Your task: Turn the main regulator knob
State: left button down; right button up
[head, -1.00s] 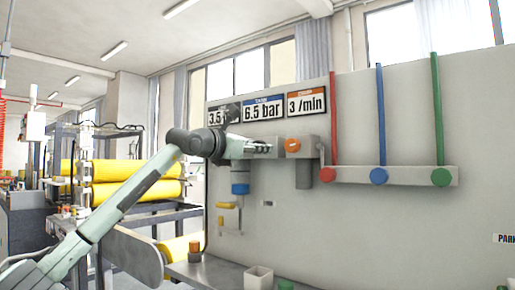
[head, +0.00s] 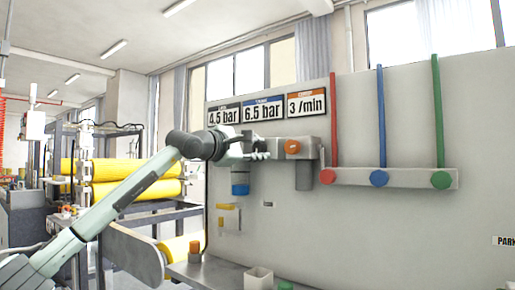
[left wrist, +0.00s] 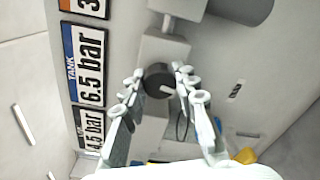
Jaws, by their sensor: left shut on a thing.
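The main regulator knob (left wrist: 157,80) is dark and round with a light mark on its face, in the left wrist view. It sits on a grey block on the wall panel. My left gripper (left wrist: 159,73) is shut on it, with one finger on each side. In the head view the left gripper (head: 262,155) is at the left end of the grey regulator row and hides the knob. The left display (head: 224,114) reads 4.5 bar; the left wrist view also shows this display (left wrist: 94,134). My right gripper is in neither view.
An orange knob (head: 292,147) is just right of my left gripper. A blue-ended cylinder (head: 240,183) hangs below it. Red, blue and green rods with round knobs (head: 378,178) stand further right. A white box (head: 258,280) stands on the ledge below.

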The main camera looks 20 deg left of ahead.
pick_arm(q)
jog(key=shift+m, duration=0.5)
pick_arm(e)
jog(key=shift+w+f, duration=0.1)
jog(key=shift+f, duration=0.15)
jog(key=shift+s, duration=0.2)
pick_arm(q)
jog(key=c, duration=1.2)
grip_release()
jog(key=shift+o, duration=0.2)
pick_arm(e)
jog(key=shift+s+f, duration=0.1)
pick_arm(q)
jog(key=shift+s, duration=0.15)
jog(key=v, duration=1.1)
jog(key=shift+s, duration=0.35)
